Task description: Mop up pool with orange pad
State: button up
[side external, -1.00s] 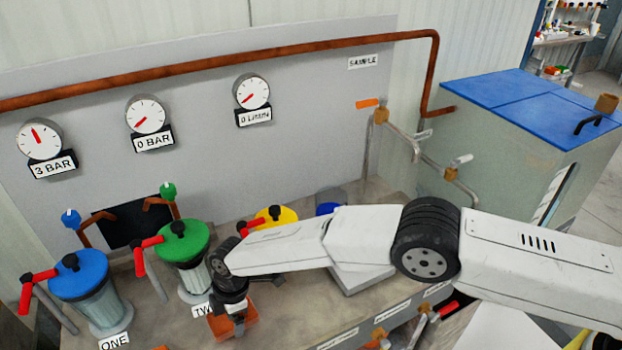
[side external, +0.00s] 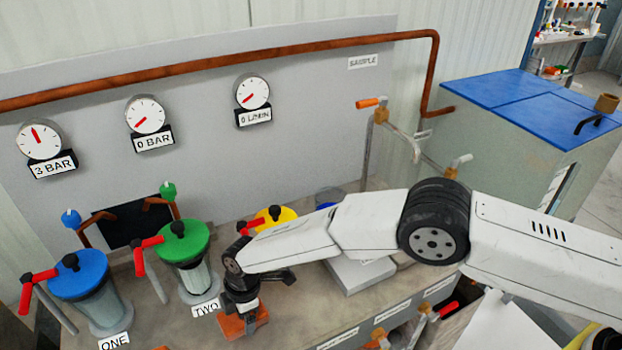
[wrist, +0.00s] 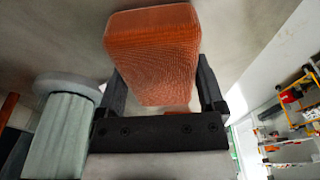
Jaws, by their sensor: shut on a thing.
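The orange pad (wrist: 152,50) is a ribbed block held between the two dark fingers of my gripper (wrist: 160,88) in the wrist view. In the side view the pad (side external: 238,325) is at the bench's front, below my gripper (side external: 241,305), near the TWO label. My gripper is shut on the pad. The pad is at or just above the bench top; I cannot tell if it touches. I cannot make out the pool in either view.
The blue-lidded pump (side external: 79,274) and green-lidded pump (side external: 184,243) stand left of my gripper. A yellow-lidded pump (side external: 276,214) is partly hidden behind my arm. Red-handled valves (side external: 449,310) stick out below the bench's front edge (side external: 385,318).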

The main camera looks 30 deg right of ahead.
aim_at(257, 334)
jog(key=shift+s+d, duration=0.3)
jog(key=shift+s, duration=0.35)
jog(key=shift+s+d, duration=0.35)
jog(key=shift+s, duration=0.3)
jog(key=shift+s+d, duration=0.3)
jog(key=shift+s, duration=0.35)
jog(key=shift+s+a, duration=0.5)
jog(key=shift+s, duration=0.5)
jog(key=shift+s+a, duration=0.55)
jog(key=shift+s, duration=0.4)
jog(key=shift+s+a, duration=0.5)
jog(key=shift+s, duration=0.5)
notch_tip(257, 334, up, 8)
